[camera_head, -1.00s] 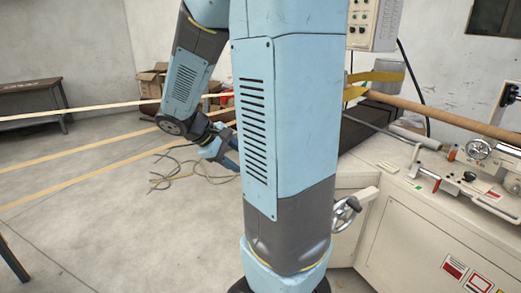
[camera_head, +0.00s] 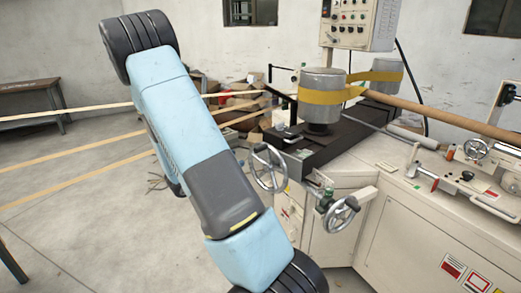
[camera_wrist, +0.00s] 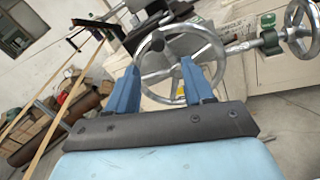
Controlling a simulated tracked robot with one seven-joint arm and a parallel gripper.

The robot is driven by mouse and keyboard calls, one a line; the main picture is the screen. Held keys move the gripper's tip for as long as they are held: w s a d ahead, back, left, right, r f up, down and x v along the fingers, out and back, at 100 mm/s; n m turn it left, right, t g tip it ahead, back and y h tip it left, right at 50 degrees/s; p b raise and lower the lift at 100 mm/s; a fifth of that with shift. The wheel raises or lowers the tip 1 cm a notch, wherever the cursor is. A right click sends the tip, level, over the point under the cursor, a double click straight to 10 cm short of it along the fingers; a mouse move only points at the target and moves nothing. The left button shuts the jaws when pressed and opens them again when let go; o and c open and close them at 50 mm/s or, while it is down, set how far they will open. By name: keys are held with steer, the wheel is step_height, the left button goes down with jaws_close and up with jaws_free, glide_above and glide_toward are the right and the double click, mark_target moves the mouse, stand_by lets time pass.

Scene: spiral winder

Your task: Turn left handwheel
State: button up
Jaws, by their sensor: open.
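The left handwheel (camera_head: 268,168) is a silver spoked wheel on the machine's front left, right of my arm in the head view. In the wrist view this wheel (camera_wrist: 181,36) is large and stands straight ahead of my gripper (camera_wrist: 160,64). My gripper is open, its two blue fingers pointing at the wheel and overlapping its lower part in the picture. Nothing is held. I cannot tell whether a finger touches the rim. In the head view my gripper is hidden behind my arm.
A second handwheel (camera_head: 341,214) is lower right of the left one and also shows in the wrist view (camera_wrist: 303,27). The winder's cream cabinet (camera_head: 400,235) stands right. A drum with a yellow belt (camera_head: 330,97) is above.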

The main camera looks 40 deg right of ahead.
mark_target(255, 151)
steer(key=d, duration=1.3)
steer(key=shift+w+d+f, duration=0.1)
steer(key=shift+w+d, duration=0.2)
steer(key=shift+d, duration=0.1)
jaws_close()
